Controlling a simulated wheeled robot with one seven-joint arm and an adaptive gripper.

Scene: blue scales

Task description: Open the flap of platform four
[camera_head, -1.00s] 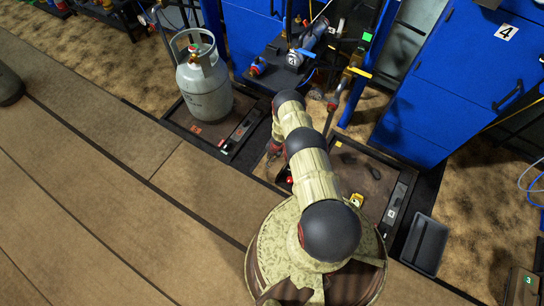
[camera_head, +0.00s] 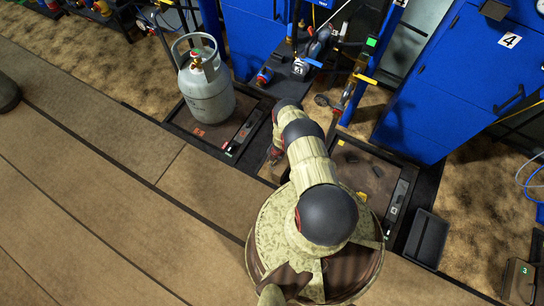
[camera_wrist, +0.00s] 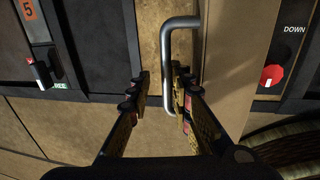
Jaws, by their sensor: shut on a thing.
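A metal U-shaped handle (camera_wrist: 166,72) stands on a tan panel (camera_wrist: 151,48) in the wrist view. My gripper (camera_wrist: 164,82) is shut on it, with its long bar between the fingertips. A paler tan surface (camera_wrist: 228,60) lies right of the handle; I cannot tell whether it is part of the same flap. No number four shows on this panel. In the head view my arm mostly hides the gripper and handle.
A grey gas cylinder (camera_head: 207,88) stands on the left platform (camera_head: 181,119). The right platform (camera_head: 403,188) is partly behind my arm.

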